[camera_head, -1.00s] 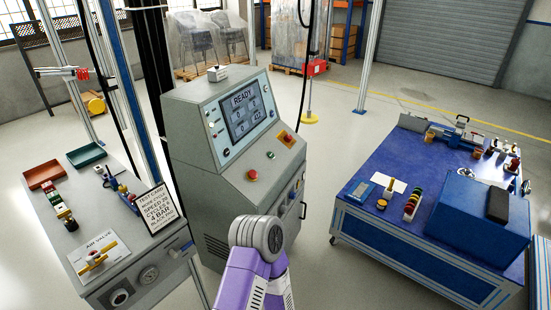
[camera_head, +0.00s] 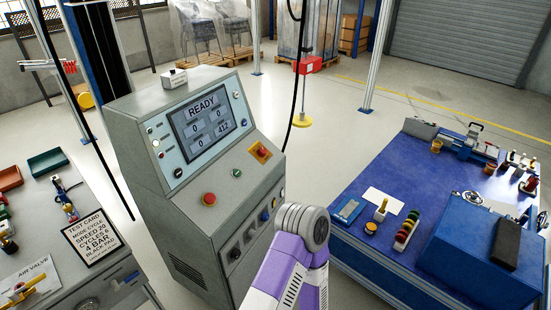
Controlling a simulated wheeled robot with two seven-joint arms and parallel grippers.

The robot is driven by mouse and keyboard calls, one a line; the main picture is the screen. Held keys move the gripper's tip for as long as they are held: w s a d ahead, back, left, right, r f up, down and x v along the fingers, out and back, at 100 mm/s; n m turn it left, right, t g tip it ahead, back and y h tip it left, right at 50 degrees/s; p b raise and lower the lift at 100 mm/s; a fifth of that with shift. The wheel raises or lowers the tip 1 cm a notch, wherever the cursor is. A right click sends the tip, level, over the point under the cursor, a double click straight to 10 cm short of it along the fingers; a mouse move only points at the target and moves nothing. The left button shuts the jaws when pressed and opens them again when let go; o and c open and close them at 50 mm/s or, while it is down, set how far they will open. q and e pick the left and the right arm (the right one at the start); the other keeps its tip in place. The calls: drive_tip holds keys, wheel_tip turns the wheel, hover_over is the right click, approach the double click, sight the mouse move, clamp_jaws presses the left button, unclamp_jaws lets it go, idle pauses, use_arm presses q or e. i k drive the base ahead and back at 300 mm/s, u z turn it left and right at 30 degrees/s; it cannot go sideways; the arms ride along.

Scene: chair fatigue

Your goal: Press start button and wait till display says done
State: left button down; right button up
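The grey control console (camera_head: 190,150) stands at centre left. Its display (camera_head: 209,122) reads READY above several number boxes, one showing 412. On the sloping panel below are a red button (camera_head: 209,199), a green button (camera_head: 236,173) and a red knob on a yellow plate (camera_head: 262,151). I cannot read labels on these buttons. Small knobs and switches line the console's front face. One purple and white arm link of mine rises from the bottom centre, before the console's right front. Neither of my grippers shows.
A bench with a test card (camera_head: 92,238) and an air valve plate (camera_head: 27,281) is at left. A blue workbench (camera_head: 375,165) with tools and a blue box (camera_head: 478,255) is at right. A black cable hangs behind the console. Open floor lies between console and blue workbench.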

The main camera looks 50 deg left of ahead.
sight(236, 173)
drive_tip(key=u, duration=0.4)
drive_tip(key=i, duration=1.55)
drive_tip(key=u, duration=1.8)
drive_tip(key=i, duration=0.5)
drive_tip(key=u, duration=0.45)
